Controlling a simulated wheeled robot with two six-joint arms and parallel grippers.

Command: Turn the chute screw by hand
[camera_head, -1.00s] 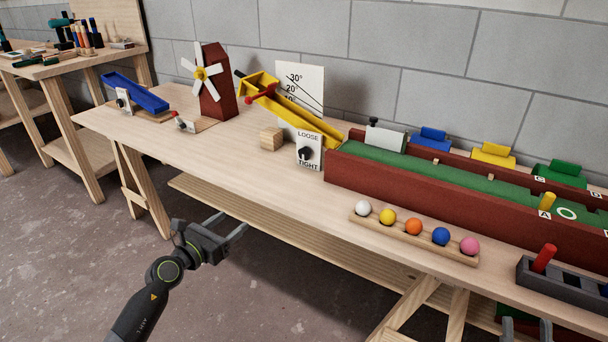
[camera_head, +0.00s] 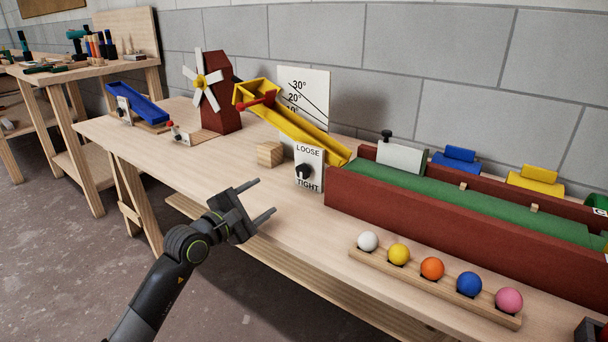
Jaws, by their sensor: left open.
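The chute screw is a black knob (camera_head: 303,171) on a white plate (camera_head: 309,155) marked LOOSE at the top and TIGHT at the bottom. The plate stands at the bench's front side, below the yellow chute (camera_head: 298,128). The chute slopes down to the right in front of a white angle board (camera_head: 315,90) with marks such as 30° and 20°. My left gripper (camera_head: 261,199) is open and empty. Its two fingers point up and right, over the bench's front edge, to the left of and below the knob, apart from it.
A small wooden block (camera_head: 270,154) sits left of the plate. A red-walled green lane (camera_head: 430,201) lies to the right. A rack (camera_head: 375,260) of coloured balls stands in front of it. A red windmill (camera_head: 222,95) and a blue chute (camera_head: 138,101) stand further left.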

